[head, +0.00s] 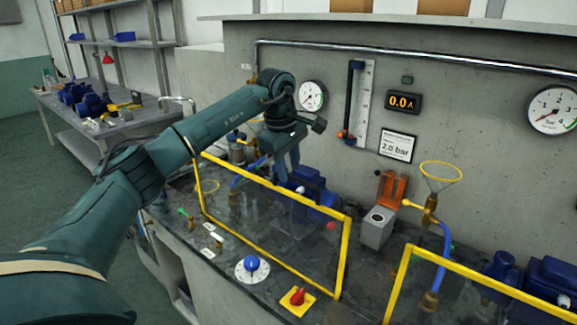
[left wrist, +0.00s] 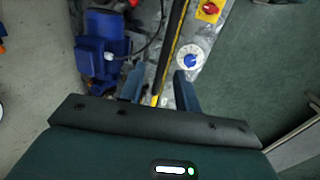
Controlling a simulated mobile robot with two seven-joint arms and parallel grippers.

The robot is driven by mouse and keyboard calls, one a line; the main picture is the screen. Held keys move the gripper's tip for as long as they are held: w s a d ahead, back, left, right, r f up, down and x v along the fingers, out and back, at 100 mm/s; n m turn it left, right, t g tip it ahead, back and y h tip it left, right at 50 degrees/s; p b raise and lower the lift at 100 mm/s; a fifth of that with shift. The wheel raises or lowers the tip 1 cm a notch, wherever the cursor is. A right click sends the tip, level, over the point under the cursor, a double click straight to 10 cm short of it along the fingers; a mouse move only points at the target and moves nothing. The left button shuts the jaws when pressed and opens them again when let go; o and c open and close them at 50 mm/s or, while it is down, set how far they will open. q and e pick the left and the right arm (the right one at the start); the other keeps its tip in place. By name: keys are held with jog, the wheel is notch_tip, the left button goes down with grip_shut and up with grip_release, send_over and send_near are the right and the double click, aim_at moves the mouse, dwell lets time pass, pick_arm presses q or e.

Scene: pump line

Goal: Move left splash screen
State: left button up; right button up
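The left splash screen (head: 344,256) is a clear pane in a yellow frame, upright along the front of the bench in the head view. In the left wrist view its edge (left wrist: 172,50) shows as a thin dark and yellow strip running between the fingers. My left gripper (head: 284,164) points down at the screen's top edge. The left wrist view shows its two fingers (left wrist: 158,88) apart, one on each side of the strip. Contact with the frame cannot be told. My right gripper is in neither view.
A blue pump (head: 306,186) stands behind the screen. A blue dial (head: 252,268) and a red switch on a yellow plate (head: 297,299) lie in front of it. A second yellow-framed screen (head: 470,272) stands at right. A grey box with an orange lid (head: 378,226) is behind.

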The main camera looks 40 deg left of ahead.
pick_arm(q)
jog(key=b+v, duration=0.1)
jog(key=v, duration=1.2)
jog(key=shift+w, duration=0.1)
